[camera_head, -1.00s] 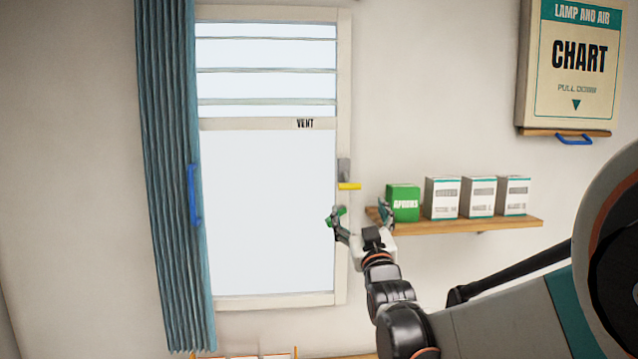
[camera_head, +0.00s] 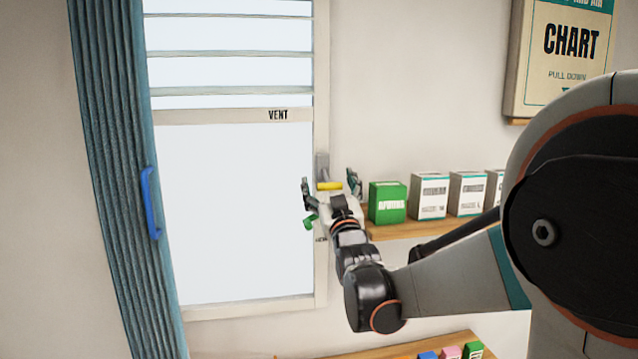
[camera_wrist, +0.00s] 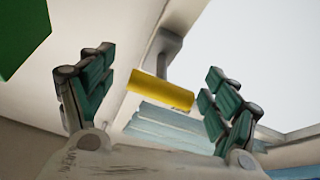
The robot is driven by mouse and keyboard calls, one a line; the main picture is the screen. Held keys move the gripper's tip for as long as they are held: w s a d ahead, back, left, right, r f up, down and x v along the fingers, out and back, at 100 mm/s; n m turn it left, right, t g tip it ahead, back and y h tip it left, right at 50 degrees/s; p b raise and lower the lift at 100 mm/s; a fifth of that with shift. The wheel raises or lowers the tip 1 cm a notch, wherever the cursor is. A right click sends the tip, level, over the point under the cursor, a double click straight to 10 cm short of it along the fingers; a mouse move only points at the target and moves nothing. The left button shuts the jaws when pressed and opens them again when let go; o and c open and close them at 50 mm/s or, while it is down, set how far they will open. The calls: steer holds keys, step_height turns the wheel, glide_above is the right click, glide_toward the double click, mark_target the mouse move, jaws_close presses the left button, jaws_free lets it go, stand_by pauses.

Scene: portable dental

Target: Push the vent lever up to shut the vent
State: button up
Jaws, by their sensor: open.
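The vent lever has a yellow handle (camera_head: 329,186) on a grey mount (camera_head: 322,165) on the right side of the window frame, below the VENT label (camera_head: 278,115). The louvred vent (camera_head: 228,52) is in the upper window, with gaps between its slats. My gripper (camera_head: 330,186) is open, with one finger on each side of the yellow handle in the head view. In the wrist view the handle (camera_wrist: 160,90) shows between and beyond the open fingers (camera_wrist: 155,95). I cannot tell whether anything touches it.
A shelf (camera_head: 395,230) right of the lever holds a green APRONS box (camera_head: 387,203) and several white boxes (camera_head: 429,196). A blue curtain (camera_head: 115,180) with a blue handle hangs left. A pull-down chart (camera_head: 565,50) hangs upper right. A lower shelf (camera_head: 400,350) holds small boxes.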

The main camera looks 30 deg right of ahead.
steer(key=c, duration=1.5)
steer(key=shift+r, duration=0.1)
steer(key=shift+c, duration=0.2)
